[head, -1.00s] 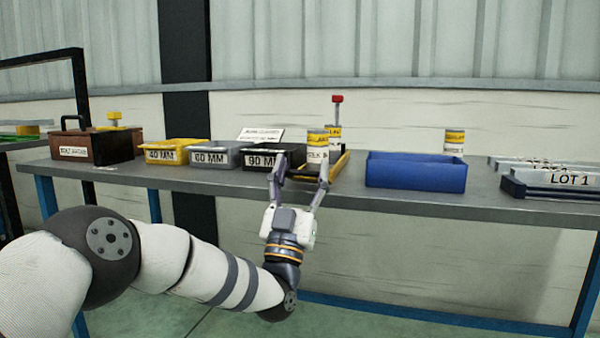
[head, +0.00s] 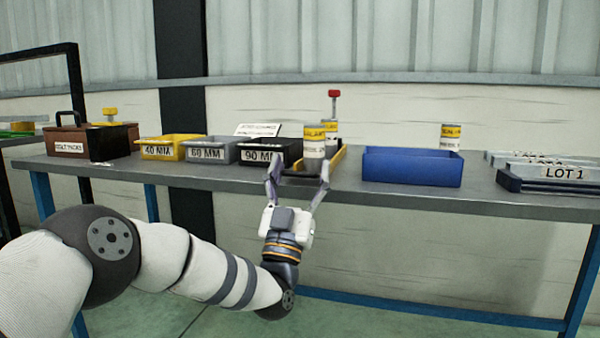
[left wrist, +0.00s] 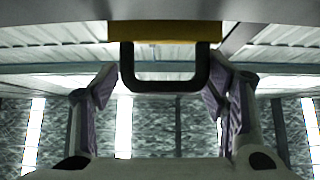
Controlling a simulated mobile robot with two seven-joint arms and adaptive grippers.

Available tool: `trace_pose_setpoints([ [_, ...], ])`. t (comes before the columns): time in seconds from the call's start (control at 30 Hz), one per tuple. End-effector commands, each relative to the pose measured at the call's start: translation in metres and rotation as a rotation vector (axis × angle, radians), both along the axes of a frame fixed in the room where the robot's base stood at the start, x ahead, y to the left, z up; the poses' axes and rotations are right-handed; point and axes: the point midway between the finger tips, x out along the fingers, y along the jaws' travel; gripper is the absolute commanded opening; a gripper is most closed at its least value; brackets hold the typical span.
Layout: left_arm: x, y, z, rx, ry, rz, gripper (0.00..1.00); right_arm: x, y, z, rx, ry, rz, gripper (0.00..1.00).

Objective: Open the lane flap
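A yellow bar with a black U-shaped handle shows in the left wrist view; I take it for the lane flap (left wrist: 165,31) and its handle (left wrist: 165,86). The handle hangs between the fingers of my left gripper (left wrist: 162,88), with a visible gap on each side. In the head view, my left gripper (head: 298,174) is open at the table's front edge, in front of a yellow-edged lane (head: 338,160). A can with a yellow and white label (head: 314,142) stands at the lane's front, partly hiding another can behind it. My right gripper is not in view.
Yellow (head: 170,147), grey (head: 207,154) and black (head: 264,155) bins stand left of the lane on the table (head: 400,194). A blue bin (head: 412,169) and a LOT 1 tray (head: 557,176) are to the right. A brown box (head: 84,147) is far left.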

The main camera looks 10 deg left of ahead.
Motion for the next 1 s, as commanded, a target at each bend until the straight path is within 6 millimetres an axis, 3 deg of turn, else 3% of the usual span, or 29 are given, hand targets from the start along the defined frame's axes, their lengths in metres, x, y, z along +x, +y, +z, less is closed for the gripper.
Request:
trace_pose_setpoints([
  [0.17, -0.003, 0.001, -0.003, 0.0, -0.002, 0.001, 0.67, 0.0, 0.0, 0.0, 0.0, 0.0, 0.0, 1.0],
  [0.6, -0.073, 0.002, -0.078, 0.001, 0.002, -0.001, 0.67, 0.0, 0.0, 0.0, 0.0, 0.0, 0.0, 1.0],
  [1.0, -0.083, 0.003, -0.087, 0.0, -0.001, 0.0, 0.67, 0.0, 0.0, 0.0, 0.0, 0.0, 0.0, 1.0],
])
